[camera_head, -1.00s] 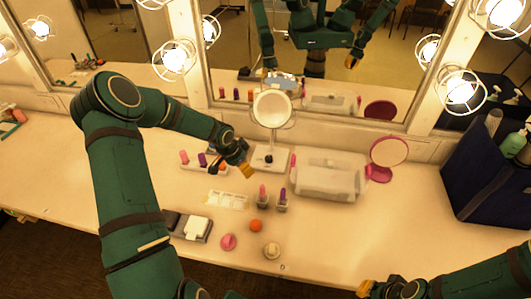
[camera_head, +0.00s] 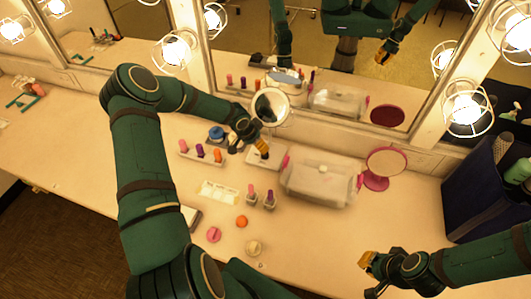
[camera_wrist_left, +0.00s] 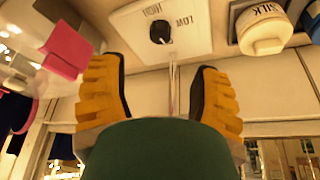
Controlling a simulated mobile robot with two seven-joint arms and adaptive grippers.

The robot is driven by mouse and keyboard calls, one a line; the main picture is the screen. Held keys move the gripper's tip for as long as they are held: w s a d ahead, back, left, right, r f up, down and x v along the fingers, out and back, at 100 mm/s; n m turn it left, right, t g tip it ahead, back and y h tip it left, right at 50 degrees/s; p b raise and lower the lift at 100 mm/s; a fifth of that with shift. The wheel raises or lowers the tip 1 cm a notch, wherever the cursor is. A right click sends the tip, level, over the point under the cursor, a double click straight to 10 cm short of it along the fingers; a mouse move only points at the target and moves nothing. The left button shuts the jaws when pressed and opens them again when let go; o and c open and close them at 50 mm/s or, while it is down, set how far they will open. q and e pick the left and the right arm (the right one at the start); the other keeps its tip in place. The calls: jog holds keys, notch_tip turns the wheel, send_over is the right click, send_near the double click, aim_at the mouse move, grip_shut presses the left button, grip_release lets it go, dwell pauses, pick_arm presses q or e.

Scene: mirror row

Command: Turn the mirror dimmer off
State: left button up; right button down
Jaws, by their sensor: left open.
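The round mirror (camera_head: 271,107) stands upright on a thin stem, at the back of the counter. Its white base (camera_head: 256,162) is partly behind my left gripper (camera_head: 248,147). My right gripper (camera_head: 370,274) looks open and empty above the counter's front right.
A clear case with pink latches (camera_head: 318,183) stands right of the mirror base, near a pink hand mirror (camera_head: 385,165). Lipsticks (camera_head: 200,150) stand left. A white-lidded SILK jar (camera_wrist_left: 265,30) is close to my left gripper. The counter's right front is mostly clear.

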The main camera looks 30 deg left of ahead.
pick_arm(q)
jog(key=b+x, duration=0.4)
jog(key=x, duration=0.6)
jog(key=shift+w+f+b, duration=0.15)
jog(key=shift+f+b, duration=0.05)
jog(key=shift+b, duration=0.2)
pick_arm(e)
notch_tip(320, 180, down, 6)
jog(key=shift+w+a+f, duration=0.1)
pick_arm(q)
grip_shut()
